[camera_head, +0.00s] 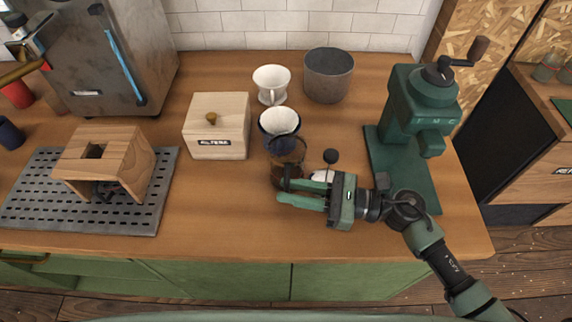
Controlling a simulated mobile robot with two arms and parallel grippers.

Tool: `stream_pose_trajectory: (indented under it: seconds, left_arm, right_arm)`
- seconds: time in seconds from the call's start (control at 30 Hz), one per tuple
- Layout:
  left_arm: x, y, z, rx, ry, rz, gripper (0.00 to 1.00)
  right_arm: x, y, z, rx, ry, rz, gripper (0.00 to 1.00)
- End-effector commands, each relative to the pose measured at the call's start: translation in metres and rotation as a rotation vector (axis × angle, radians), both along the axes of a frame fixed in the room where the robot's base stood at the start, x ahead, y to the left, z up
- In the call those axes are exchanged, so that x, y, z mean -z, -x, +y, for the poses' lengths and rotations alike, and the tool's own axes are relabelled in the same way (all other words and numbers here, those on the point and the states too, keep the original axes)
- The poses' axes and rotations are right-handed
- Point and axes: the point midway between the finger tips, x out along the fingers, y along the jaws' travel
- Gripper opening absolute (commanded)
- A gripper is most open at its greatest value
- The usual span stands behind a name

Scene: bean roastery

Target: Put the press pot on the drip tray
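The press pot (322,176) shows as a pale, shiny lid with a black plunger knob (330,156), right of centre on the wooden counter. Most of its body is hidden behind my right gripper. My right gripper (283,191) is in front of it, its two green fingers pointing left with a gap between them. I cannot see anything clearly held between them. The drip tray (148,212) is a grey perforated plate at the counter's left, with a wooden stand (135,150) on it. My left gripper is not in view.
A glass vessel with brown contents (288,160) and a blue dripper (279,127) stand close behind my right gripper. A green grinder (420,105) stands right. The front middle counter is clear.

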Motion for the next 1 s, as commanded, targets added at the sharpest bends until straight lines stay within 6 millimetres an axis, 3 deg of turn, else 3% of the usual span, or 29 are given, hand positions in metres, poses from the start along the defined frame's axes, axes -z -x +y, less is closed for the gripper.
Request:
stream_pose_trajectory:
  seconds: [0.13, 0.3, 0.53, 0.57, 0.63, 1.0]
  left_arm:
    - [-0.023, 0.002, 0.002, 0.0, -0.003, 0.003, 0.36]
    - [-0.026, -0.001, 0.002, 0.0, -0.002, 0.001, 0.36]
    - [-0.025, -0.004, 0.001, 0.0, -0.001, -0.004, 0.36]
    - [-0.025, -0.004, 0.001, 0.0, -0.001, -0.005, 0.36]
    - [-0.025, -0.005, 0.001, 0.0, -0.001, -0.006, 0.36]
    - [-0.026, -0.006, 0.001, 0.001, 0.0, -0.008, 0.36]
  right_arm:
    - [-0.01, -0.007, 0.023, 0.0, -0.005, 0.002, 0.21]
    - [-0.005, -0.01, 0.04, 0.0, -0.001, 0.002, 0.21]
    - [-0.002, -0.011, 0.041, 0.001, -0.001, 0.002, 0.21]
    - [-0.002, -0.011, 0.041, 0.001, -0.001, 0.002, 0.18]
    - [-0.002, -0.011, 0.041, 0.001, -0.001, 0.002, 0.0]
    - [-0.003, -0.011, 0.041, 0.001, -0.001, 0.002, 0.0]
